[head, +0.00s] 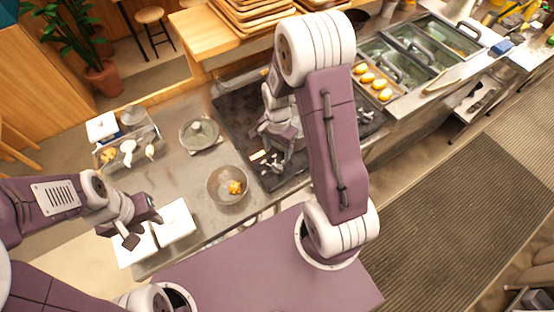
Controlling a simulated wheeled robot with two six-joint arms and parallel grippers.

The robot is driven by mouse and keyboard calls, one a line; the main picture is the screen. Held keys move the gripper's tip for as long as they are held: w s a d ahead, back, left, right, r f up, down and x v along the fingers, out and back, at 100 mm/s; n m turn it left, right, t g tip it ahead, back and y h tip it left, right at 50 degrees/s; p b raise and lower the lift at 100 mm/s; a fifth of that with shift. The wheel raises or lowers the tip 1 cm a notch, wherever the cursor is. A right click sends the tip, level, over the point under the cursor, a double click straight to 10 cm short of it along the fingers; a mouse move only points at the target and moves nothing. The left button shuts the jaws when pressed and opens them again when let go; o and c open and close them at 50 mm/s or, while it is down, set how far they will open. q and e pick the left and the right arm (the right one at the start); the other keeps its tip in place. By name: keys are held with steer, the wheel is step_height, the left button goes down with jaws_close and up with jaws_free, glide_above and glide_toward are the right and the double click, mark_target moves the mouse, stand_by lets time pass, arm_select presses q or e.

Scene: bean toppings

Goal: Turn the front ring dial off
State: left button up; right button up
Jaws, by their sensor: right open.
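The dark stove (233,118) lies in the middle of the counter, partly covered by my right arm. I cannot make out the front ring dial for certain; the stove's front part is small in the picture and partly behind my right gripper. My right gripper (271,163) points down over the front part of the stove and is open. I cannot tell whether it touches anything there. My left gripper (146,229) is open and empty, by the white square plates at the counter's front left.
A bowl with yellow food (226,186) stands left of the stove. A lidded pot (200,131) is behind it. White plates (177,222) lie at the front left. A tray of yellow pieces (377,82) and metal bins (405,50) stand to the right.

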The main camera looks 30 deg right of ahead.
mark_target(277, 166)
step_height(277, 166, down, 9)
steer(key=shift+s+a+r+p, duration=0.1)
steer(key=shift+p, duration=0.65)
steer(key=shift+a, duration=0.1)
steer(key=shift+c, duration=0.7)
jaws_close()
steer(key=n+b, duration=0.1)
steer(key=n, duration=0.3)
steer(key=shift+n, duration=0.4)
steer(key=shift+r+n, duration=0.1)
steer(key=shift+n, duration=2.1)
steer(key=shift+o, duration=0.7)
jaws_free()
